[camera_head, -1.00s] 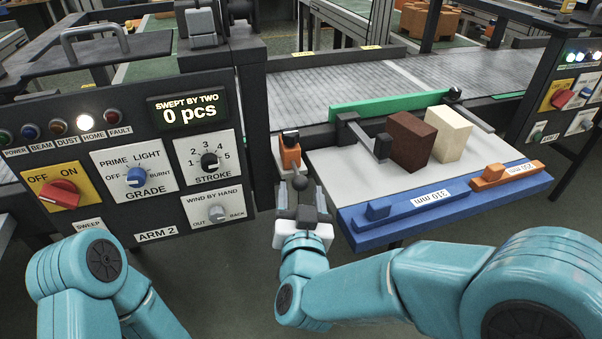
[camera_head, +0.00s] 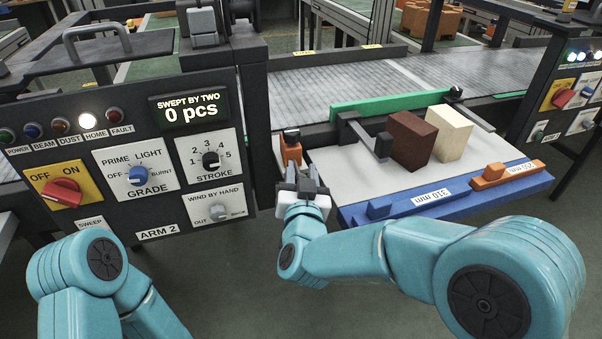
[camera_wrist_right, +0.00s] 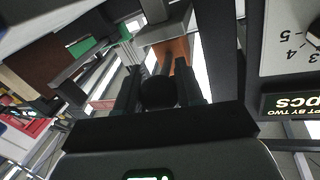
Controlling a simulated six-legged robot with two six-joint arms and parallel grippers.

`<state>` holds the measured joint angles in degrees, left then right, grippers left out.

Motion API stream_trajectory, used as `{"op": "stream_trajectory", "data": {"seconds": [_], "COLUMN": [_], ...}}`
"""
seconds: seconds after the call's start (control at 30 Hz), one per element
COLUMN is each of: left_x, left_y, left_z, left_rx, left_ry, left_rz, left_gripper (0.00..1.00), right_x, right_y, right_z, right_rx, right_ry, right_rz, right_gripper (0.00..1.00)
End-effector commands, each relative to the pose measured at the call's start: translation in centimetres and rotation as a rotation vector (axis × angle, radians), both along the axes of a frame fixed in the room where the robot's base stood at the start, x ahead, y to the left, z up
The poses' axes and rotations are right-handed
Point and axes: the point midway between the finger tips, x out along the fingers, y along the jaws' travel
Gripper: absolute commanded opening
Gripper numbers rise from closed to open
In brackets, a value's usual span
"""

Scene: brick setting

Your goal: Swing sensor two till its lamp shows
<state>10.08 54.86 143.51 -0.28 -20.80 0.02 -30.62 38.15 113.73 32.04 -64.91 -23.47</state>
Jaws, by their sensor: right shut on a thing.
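The small orange sensor with a black cap (camera_head: 291,150) stands at the left end of the grey table. I cannot read a number on it. Its orange body (camera_wrist_right: 178,55) also shows in the right wrist view, beyond the fingers. My right gripper (camera_head: 298,183) is just in front of it, shut on a round black knob (camera_wrist_right: 158,92), which shows between the fingers. The panel's BEAM lamp (camera_head: 32,131) is blue and looks unlit; the HOME lamp (camera_head: 88,121) glows white. My left arm shows at the lower left; its gripper is out of view.
The ARM 2 panel (camera_head: 121,207) stands close at the left, with its display reading 0 pcs. A brown brick (camera_head: 411,139) and a cream brick (camera_head: 447,133) sit on the grey table (camera_head: 345,172). A blue 310 mm bar (camera_head: 430,201) lies along its front edge.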

Motion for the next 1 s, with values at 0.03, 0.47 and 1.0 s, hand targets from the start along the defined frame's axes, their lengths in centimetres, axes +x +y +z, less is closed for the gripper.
{"op": "stream_trajectory", "data": {"seconds": [0.03,0.47,1.0], "left_x": [0.0,0.0,0.0], "left_y": [0.0,0.0,0.0], "left_z": [-0.4,-1.4,-1.5], "left_rx": [0.0,0.0,0.0], "left_ry": [0.0,0.0,0.0], "left_rz": [0.0,0.0,0.0], "left_gripper": [0.98,0.98,0.98], "right_x": [0.0,0.1,-2.2], "right_y": [-0.1,-0.4,-0.5], "right_z": [-0.2,0.1,0.1], "right_rx": [0.001,0.0,-0.001], "right_ry": [0.0,-0.001,0.0], "right_rz": [0.005,0.057,0.059], "right_gripper": [0.0,0.45,0.6]}}
